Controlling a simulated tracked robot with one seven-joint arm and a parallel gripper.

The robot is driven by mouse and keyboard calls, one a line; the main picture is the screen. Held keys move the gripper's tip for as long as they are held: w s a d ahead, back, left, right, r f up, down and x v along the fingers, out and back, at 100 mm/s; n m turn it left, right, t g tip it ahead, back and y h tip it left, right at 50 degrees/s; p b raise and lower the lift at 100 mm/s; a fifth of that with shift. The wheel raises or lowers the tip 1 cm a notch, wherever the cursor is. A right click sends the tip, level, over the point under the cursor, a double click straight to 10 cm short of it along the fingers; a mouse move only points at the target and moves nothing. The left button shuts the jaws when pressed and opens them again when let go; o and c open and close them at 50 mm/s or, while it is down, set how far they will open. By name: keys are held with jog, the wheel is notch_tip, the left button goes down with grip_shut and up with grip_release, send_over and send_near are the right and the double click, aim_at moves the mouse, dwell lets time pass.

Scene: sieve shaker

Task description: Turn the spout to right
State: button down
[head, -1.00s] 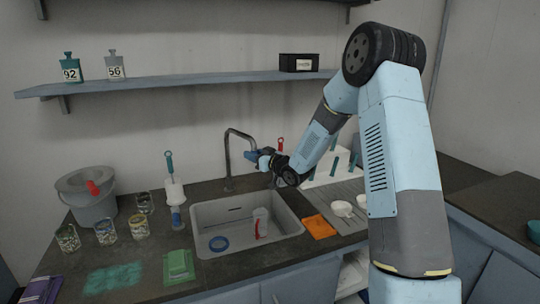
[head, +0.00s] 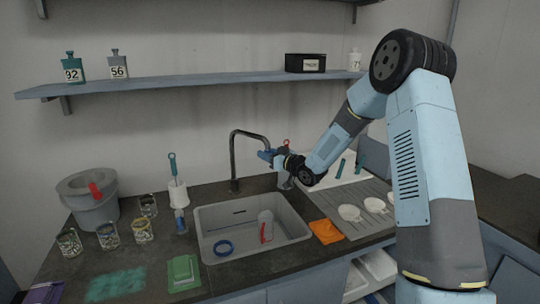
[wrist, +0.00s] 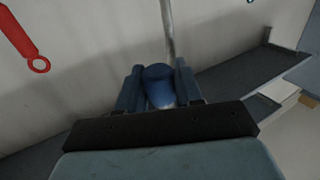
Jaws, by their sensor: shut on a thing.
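The spout (head: 250,133) is a dark metal pipe that rises behind the sink and bends over toward the right. Its blue end piece (wrist: 159,85) sits between the two fingers of my gripper (wrist: 158,88) in the wrist view, with the pipe running up behind it. In the head view my gripper (head: 267,156) is shut on this spout end, above the back right part of the sink. The fingers partly hide the spout's end in the head view.
The sink (head: 205,222) holds a blue ring (head: 222,247) and a clear jug with a red handle (head: 265,228). A white brush holder (head: 178,194) stands left of the spout.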

jog(key=c, duration=0.9)
grip_release()
jog(key=shift+w+d, duration=0.3)
jog(key=shift+c, duration=0.2)
jog(key=shift+o, duration=0.5)
jog(key=shift+s+a, duration=0.1)
jog(key=v, duration=1.3)
jog(key=shift+s+d, duration=0.25)
jog(key=shift+s, duration=0.05)
